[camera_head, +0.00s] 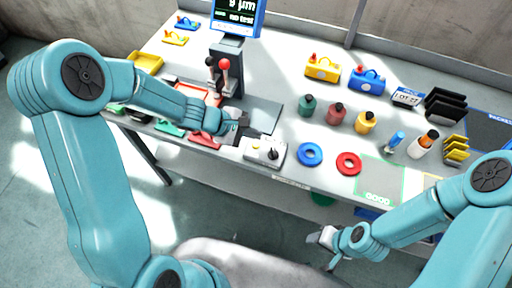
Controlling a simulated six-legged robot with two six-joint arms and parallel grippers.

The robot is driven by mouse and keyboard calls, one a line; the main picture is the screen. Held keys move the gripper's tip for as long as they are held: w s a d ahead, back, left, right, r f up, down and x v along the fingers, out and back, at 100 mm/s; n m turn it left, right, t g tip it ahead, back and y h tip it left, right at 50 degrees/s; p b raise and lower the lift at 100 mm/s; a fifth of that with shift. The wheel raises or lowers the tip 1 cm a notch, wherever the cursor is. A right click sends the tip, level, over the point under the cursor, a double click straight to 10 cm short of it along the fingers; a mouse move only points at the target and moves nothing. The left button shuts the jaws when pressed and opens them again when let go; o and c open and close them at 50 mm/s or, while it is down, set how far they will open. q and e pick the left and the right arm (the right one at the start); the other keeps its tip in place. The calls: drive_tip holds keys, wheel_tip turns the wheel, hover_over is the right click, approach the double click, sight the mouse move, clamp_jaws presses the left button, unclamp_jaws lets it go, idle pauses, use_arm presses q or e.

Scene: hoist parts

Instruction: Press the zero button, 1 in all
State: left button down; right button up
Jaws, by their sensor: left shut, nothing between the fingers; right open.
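A small white control box (265,150) with a dark knob stands at the front edge of the bench. No button marked zero can be made out at this size. My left gripper (241,127) is shut and empty, just behind and left of the control box. It hides part of the grey plate there; whether it touches anything cannot be told. A blue-framed display (237,14) on a dark stand reads "µm" and "no test". My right gripper (325,240) is open and empty, low in front of the bench.
A red-knobbed lever (224,66) stands behind my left gripper. A blue ring (310,154) and a red ring (348,163) lie right of the control box. Several bottles, such as the green one (307,106), stand behind them. The green-outlined area (381,176) is clear.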

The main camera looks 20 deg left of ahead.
sight(253, 145)
use_arm(q)
drive_tip(key=shift+f+b, duration=0.65)
drive_tip(key=shift+f, duration=0.45)
use_arm(e)
drive_tip(key=shift+f, duration=1.25)
drive_tip(key=shift+f, duration=0.1)
use_arm(q)
drive_tip(key=shift+f+b, duration=0.4)
drive_tip(key=shift+b, duration=0.2)
use_arm(e)
drive_tip(key=shift+f, duration=0.5)
use_arm(q)
drive_tip(key=shift+f+b, duration=0.5)
drive_tip(key=shift+b, duration=0.1)
use_arm(e)
drive_tip(key=shift+f, duration=0.6)
use_arm(q)
drive_tip(key=shift+r, duration=0.15)
use_arm(e)
drive_tip(key=shift+r, duration=0.1)
use_arm(q)
drive_tip(key=shift+r+p, duration=0.65)
drive_tip(key=shift+r, duration=0.15)
use_arm(e)
drive_tip(key=shift+r, duration=0.55)
use_arm(q)
wheel_tip(253, 145, up, 5)
drive_tip(key=p, duration=0.4)
use_arm(e)
wheel_tip(253, 145, up, 4)
